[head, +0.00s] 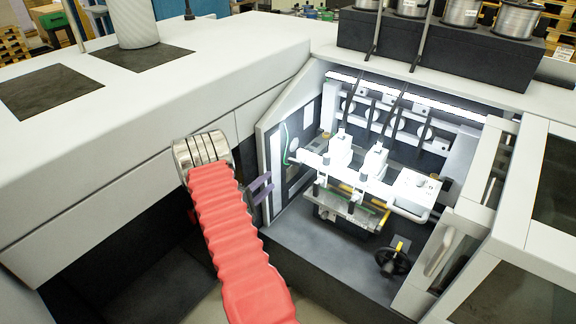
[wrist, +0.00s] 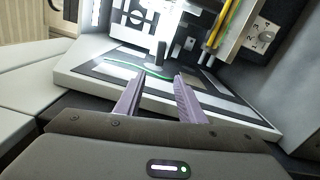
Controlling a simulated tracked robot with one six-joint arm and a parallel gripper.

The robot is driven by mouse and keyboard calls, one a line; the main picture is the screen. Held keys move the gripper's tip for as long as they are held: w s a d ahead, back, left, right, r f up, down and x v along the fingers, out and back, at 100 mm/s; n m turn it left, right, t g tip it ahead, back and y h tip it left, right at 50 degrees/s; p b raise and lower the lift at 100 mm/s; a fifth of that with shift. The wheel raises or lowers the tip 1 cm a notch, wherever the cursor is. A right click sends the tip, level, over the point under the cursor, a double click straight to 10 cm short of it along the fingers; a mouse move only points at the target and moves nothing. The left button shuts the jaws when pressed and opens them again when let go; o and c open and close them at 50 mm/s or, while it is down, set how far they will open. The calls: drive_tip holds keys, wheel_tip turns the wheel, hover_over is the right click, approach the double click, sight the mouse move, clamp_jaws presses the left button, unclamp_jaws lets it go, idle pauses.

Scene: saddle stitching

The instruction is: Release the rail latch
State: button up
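My gripper (head: 262,188) is at the left edge of the open machine bay, with its purple fingers pointing into the bay. In the wrist view my gripper (wrist: 159,78) is open, with nothing between its fingers. The rail (head: 350,183) is a light bar across the middle of the bay, carrying white stitching heads (head: 374,160). It is right of my gripper and apart from it. I cannot tell for sure which part is the rail latch. A dark upright peg (wrist: 161,52) shows just beyond the fingertips in the wrist view.
A green cable (wrist: 150,72) crosses beyond the fingertips. A black handwheel (head: 393,262) stands at the bay's lower right. The bay's left frame (head: 276,160) is close to my gripper. Wire spools (head: 461,12) sit on top.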

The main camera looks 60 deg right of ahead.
sight(290, 163)
drive_tip(key=d, duration=0.4)
drive_tip(key=s+d, duration=0.1)
drive_tip(key=d, duration=0.4)
drive_tip(key=s+d, duration=0.1)
drive_tip(key=d, duration=0.3)
drive_tip(key=shift+s+d, duration=0.15)
drive_tip(key=shift+d, duration=0.2)
drive_tip(key=shift+c, duration=0.6)
drive_tip(key=shift+a, duration=0.15)
clamp_jaws()
